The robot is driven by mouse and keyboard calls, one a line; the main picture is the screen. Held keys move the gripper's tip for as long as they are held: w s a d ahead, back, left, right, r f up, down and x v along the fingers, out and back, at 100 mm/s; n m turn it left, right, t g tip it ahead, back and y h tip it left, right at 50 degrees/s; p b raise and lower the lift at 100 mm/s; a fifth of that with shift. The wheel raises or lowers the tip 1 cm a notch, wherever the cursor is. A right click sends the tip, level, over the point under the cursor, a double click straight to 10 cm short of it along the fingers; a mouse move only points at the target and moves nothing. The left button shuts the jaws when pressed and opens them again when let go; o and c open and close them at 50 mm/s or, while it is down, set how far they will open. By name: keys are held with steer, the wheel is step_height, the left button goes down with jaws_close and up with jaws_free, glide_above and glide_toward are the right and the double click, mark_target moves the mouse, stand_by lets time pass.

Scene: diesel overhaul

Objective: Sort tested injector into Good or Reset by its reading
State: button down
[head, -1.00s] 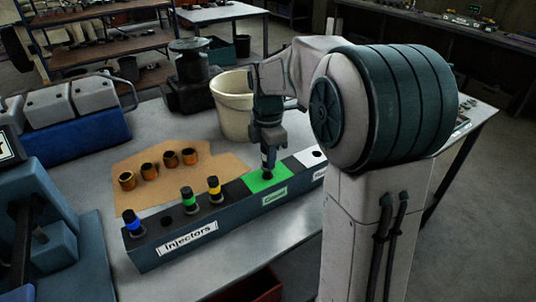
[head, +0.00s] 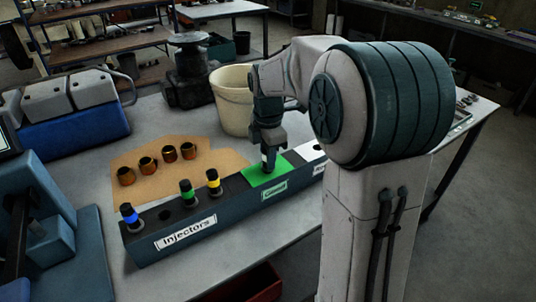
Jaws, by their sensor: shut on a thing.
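My gripper (head: 269,148) is over the green section (head: 257,178) of the long dark injector rack (head: 150,252). It is shut on an injector (head: 269,158) with a pale band, held upright. The injector's lower end meets the green section in the picture; I cannot tell how deep it sits. The green section's front label is too small to read surely. A white section (head: 309,151) lies to its right, partly hidden by my arm. A blue-banded (head: 129,214), a green-banded (head: 187,191) and a yellow-banded injector (head: 213,181) stand in the rack's left part, labelled "Injectors".
Several copper-coloured sleeves (head: 147,165) stand on a tan sheet (head: 208,158) behind the rack. A cream bucket (head: 232,105) stands just behind my gripper. A blue-grey machine (head: 50,235) is at the left; its screen (head: 8,140) is cut off. A red bin (head: 250,284) is below the table's front edge.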

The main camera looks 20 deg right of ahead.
steer(key=shift+f, duration=0.2)
stand_by(0.5)
steer(key=c, duration=0.8)
jaws_free()
steer(key=shift+o, duration=0.2)
steer(key=shift+r, duration=0.1)
steer(key=shift+r+p, duration=3.05)
steer(key=shift+r, duration=0.45)
